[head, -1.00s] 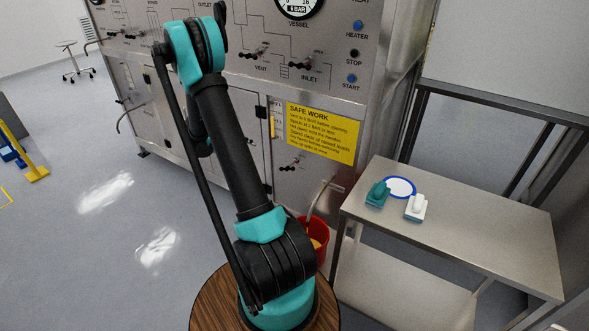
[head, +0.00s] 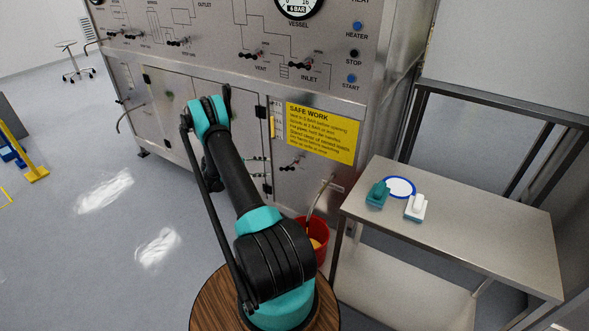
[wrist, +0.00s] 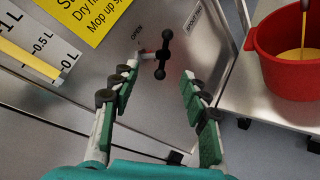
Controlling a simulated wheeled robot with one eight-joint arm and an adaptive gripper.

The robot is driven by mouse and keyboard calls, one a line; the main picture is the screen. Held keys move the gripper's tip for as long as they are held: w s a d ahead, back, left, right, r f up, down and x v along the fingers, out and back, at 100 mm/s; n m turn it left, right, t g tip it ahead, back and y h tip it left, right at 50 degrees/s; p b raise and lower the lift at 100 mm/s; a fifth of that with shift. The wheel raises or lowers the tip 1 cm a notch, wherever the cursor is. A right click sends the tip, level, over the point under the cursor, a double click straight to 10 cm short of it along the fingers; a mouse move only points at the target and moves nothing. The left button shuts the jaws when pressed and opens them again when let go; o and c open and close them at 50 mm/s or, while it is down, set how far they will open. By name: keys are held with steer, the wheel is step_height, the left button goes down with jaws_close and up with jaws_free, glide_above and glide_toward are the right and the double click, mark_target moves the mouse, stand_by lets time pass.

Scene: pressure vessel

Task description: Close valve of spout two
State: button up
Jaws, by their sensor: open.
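In the wrist view a small black valve handle with ball ends (wrist: 163,54) sticks out from the metal panel beside the word OPEN. It also shows on the lower panel in the head view (head: 292,163). My gripper (wrist: 160,73) is open, its green-padded fingers pointing at the handle, which appears just beyond and between the tips. Contact cannot be made out. In the head view the fingers of my gripper (head: 269,167) show left of the handle, partly behind my arm. A spout pipe (head: 322,192) runs down to a red bucket (head: 319,249).
Yellow liquid streams into the red bucket in the wrist view (wrist: 267,62). A yellow safety sign (head: 320,132) is above the valve. A steel table (head: 460,240) with small green and white items stands at the right. More black valves line the upper panel.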

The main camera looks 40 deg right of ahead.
mark_target(290, 166)
steer(key=x, duration=1.5)
steer(key=shift+f, duration=0.1)
steer(key=shift+c, duration=0.4)
jaws_close()
